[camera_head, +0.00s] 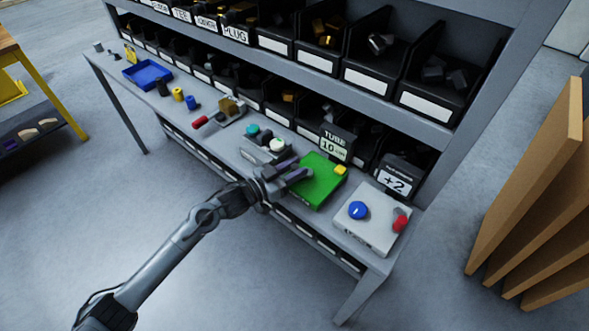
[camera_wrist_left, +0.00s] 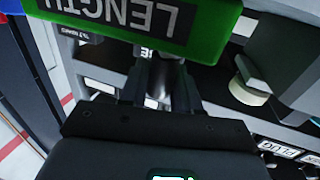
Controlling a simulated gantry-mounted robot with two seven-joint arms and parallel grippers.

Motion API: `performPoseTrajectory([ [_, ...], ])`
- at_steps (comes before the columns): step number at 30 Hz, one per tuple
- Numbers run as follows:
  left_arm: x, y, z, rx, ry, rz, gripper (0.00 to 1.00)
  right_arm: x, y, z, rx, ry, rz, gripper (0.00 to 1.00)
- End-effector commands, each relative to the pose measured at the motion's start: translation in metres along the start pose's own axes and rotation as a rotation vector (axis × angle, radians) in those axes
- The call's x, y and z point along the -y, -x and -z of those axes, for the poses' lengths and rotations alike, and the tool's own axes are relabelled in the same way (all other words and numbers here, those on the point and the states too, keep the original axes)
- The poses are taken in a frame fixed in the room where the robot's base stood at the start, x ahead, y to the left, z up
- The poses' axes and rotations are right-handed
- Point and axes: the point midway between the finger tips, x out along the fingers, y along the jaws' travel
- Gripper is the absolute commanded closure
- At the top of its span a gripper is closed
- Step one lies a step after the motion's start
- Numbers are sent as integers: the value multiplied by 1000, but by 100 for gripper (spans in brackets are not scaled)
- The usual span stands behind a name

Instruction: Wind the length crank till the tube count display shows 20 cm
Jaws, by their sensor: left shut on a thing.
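The tube count display (camera_head: 335,145) stands behind the green box and reads "TUBE 10 cm". The green box (camera_head: 318,186) lies on the bench with a yellow block at its back right corner. In the left wrist view the green box (camera_wrist_left: 195,25) carries a "LENGTH" label, seen upside down. My left gripper (camera_head: 287,176) is at the box's left side. In the left wrist view my left gripper (camera_wrist_left: 160,92) is shut on a grey, rounded part beside the box, which looks like the length crank's handle. The fingers hide much of it. My right gripper is not in view.
A white box (camera_head: 365,225) with a blue knob and red handle stands to the right, near a "+2" display (camera_head: 394,181). Coloured buttons (camera_head: 265,140) and a red-handled device (camera_head: 220,112) are to the left. Bins (camera_head: 290,62) line the back. Open floor lies in front.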

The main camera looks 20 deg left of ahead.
Motion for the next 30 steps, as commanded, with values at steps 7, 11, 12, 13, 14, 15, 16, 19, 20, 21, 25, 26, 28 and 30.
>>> performPoseTrajectory([
  [7,11,-4,-4,2,-5,-226,99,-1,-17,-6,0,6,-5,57],
  [11,13,-6,-5,1,-3,-312,99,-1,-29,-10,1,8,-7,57],
  [12,14,-7,-4,1,-3,-328,99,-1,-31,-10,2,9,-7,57],
  [13,14,-6,-4,2,-2,-340,99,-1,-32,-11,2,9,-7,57],
  [14,14,-6,-3,1,-1,-349,99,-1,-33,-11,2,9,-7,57],
  [15,14,-6,-2,2,0,-356,99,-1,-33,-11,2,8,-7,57],
  [16,14,-6,-2,3,1,-361,99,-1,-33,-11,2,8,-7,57],
  [19,14,-6,-2,4,2,-366,99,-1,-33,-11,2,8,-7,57],
  [20,14,-6,-1,4,3,-366,99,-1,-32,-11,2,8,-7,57],
  [21,14,-6,-1,4,3,-365,99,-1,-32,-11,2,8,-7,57],
  [25,14,-6,-1,4,3,-364,99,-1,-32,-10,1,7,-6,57],
  [26,14,-6,-1,4,3,-364,64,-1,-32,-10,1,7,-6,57],
  [28,14,-6,-1,3,2,-364,53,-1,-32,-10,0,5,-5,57],
  [30,14,-6,-1,3,2,-364,50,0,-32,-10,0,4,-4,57],
])
